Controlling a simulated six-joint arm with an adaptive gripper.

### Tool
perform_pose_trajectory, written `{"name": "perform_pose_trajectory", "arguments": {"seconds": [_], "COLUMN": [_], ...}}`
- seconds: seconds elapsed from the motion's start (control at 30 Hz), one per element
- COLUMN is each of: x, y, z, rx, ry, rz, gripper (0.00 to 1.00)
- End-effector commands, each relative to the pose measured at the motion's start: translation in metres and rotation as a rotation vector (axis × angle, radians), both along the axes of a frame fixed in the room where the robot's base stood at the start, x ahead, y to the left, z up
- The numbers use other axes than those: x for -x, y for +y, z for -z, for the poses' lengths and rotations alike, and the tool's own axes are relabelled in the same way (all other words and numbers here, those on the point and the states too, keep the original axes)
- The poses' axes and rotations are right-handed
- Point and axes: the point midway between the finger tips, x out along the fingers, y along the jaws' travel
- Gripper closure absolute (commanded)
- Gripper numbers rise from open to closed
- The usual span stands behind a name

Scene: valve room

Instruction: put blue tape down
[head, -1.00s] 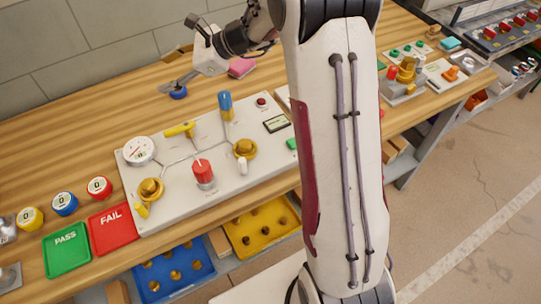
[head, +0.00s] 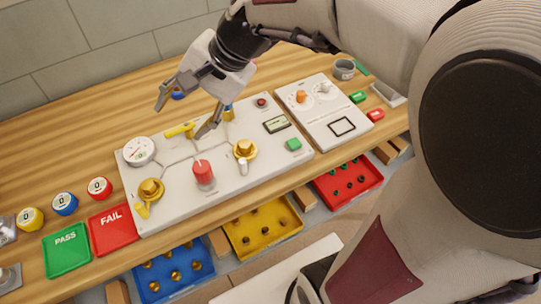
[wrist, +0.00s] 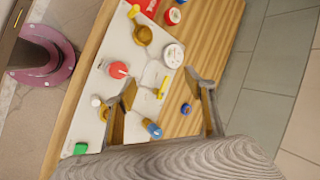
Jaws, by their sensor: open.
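A small blue roll, which looks like the blue tape (head: 178,95), lies on the wooden bench behind the white valve panel. My gripper partly hides it in the head view. In the wrist view the blue tape (wrist: 186,108) shows as a small ring on the wood, beside the right finger and not held. My gripper (head: 182,120) is open and empty, above the back left part of the panel near the yellow lever (head: 180,130). Both fingers also show in the wrist view (wrist: 160,82), spread apart.
The white valve panel (head: 222,175) carries a gauge (head: 139,151), a red knob (head: 203,172) and an upright blue-sleeved handle (wrist: 152,129). A green PASS tray (head: 67,250) and red FAIL tray (head: 113,229) lie front left. Bare wood (head: 85,135) lies left of the panel.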

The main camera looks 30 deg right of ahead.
Motion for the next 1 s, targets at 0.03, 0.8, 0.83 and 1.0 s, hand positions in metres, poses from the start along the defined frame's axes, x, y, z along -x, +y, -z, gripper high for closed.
{"name": "perform_pose_trajectory", "arguments": {"seconds": [0.03, 0.8, 0.83, 1.0], "x": [0.011, 0.145, 0.148, 0.163], "y": [-0.001, -0.068, -0.070, -0.085], "z": [-0.002, 0.001, 0.002, 0.004], "rx": [0.036, 0.644, 0.665, 0.764], "ry": [-0.022, -0.281, -0.289, -0.320], "rz": [-0.033, -0.514, -0.531, -0.599], "gripper": [0.46, 0.46, 0.46, 0.46]}}
